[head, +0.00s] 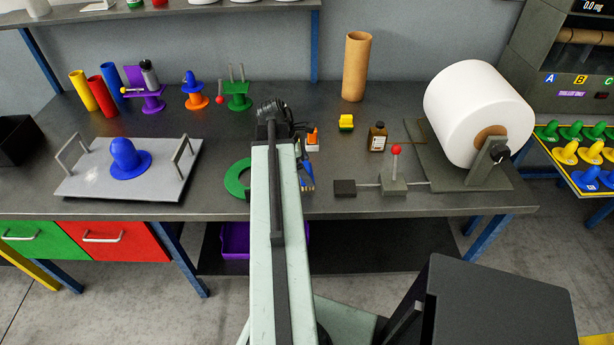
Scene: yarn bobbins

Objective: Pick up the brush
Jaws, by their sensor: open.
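A small blue item with a pale end (307,181), which looks like the brush, lies on the grey workbench (340,215) just right of my arm. My arm hides part of it, so I cannot make out its full shape. My gripper (272,112) is dark and sits at the far end of my pale green arm, over the middle of the bench. It is beyond the blue item and apart from it. My gripper is open; its fingertips are hard to make out.
A green ring (238,178) lies left of my arm. A large white roll (475,105) is farther right.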

